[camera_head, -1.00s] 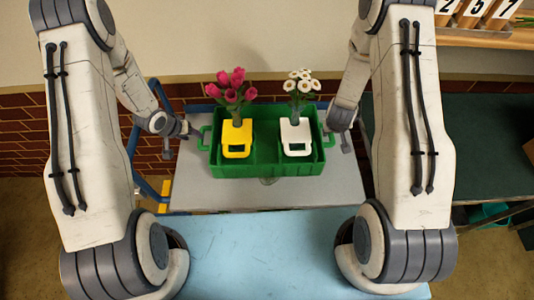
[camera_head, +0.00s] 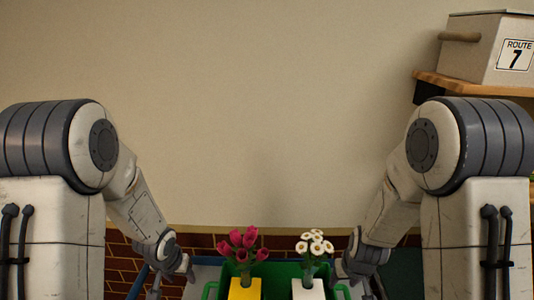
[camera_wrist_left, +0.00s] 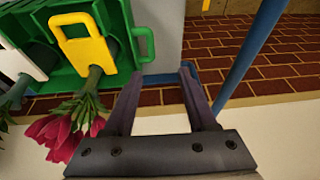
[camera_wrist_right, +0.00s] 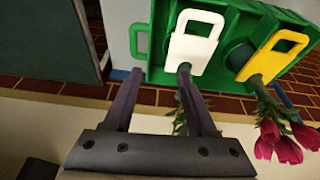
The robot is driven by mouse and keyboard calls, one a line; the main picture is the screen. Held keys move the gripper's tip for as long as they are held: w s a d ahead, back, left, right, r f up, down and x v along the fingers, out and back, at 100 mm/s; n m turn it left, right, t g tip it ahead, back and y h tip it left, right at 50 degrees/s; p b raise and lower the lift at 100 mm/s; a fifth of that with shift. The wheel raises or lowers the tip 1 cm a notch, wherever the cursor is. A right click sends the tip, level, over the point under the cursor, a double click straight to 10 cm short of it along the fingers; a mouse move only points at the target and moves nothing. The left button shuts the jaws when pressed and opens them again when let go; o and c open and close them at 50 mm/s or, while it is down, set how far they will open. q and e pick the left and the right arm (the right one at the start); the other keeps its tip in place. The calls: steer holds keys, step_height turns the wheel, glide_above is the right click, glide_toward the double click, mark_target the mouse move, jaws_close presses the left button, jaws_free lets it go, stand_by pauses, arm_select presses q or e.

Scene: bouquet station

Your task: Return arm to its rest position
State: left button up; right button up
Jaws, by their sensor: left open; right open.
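The green crate (camera_head: 285,272) stands at the bottom of the head view, cut off by the frame edge. It holds a yellow holder (camera_head: 245,289) with pink tulips (camera_head: 242,246) and a white holder (camera_head: 308,289) with white daisies (camera_head: 315,243). My left gripper (camera_wrist_left: 161,72) is open and empty, outside the crate's handle on the yellow holder's side. My right gripper (camera_wrist_right: 161,72) is open and empty, outside the crate's handle on the white holder's side. In its wrist view, one finger overlaps the daisies' stem, and most of the daisies is hidden.
A plain wall with a brick lower band (camera_wrist_left: 240,60) rises behind the crate. A blue post (camera_wrist_left: 250,52) stands near my left gripper. A box marked Route 7 (camera_head: 490,47) sits on a wooden shelf (camera_head: 470,85) at the upper right.

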arm_select(q)
steer(key=s+d+r+g, duration=0.1)
steer(key=s+d+r, duration=0.3)
steer(key=s+r, duration=0.5)
arm_select(e)
steer(key=s+a+r+g, duration=0.1)
steer(key=s+r, duration=0.7)
steer(key=s, duration=0.1)
arm_select(q)
steer(key=s+d+r+m+g+h+b, duration=0.1)
steer(key=s+d+m, duration=0.6)
steer(key=s+d, duration=0.7)
steer(key=shift+s+r+g+b, duration=0.35)
steer(key=shift+s+g+b, duration=0.35)
steer(key=shift+g+b, duration=0.3)
arm_select(e)
steer(key=s+a+r+n+g+y, duration=0.1)
steer(key=s+a+n, duration=0.6)
steer(key=s+a, duration=0.7)
steer(key=shift+s+r+g, duration=0.15)
steer(key=shift+r+g, duration=0.75)
steer(key=shift+r, duration=0.05)
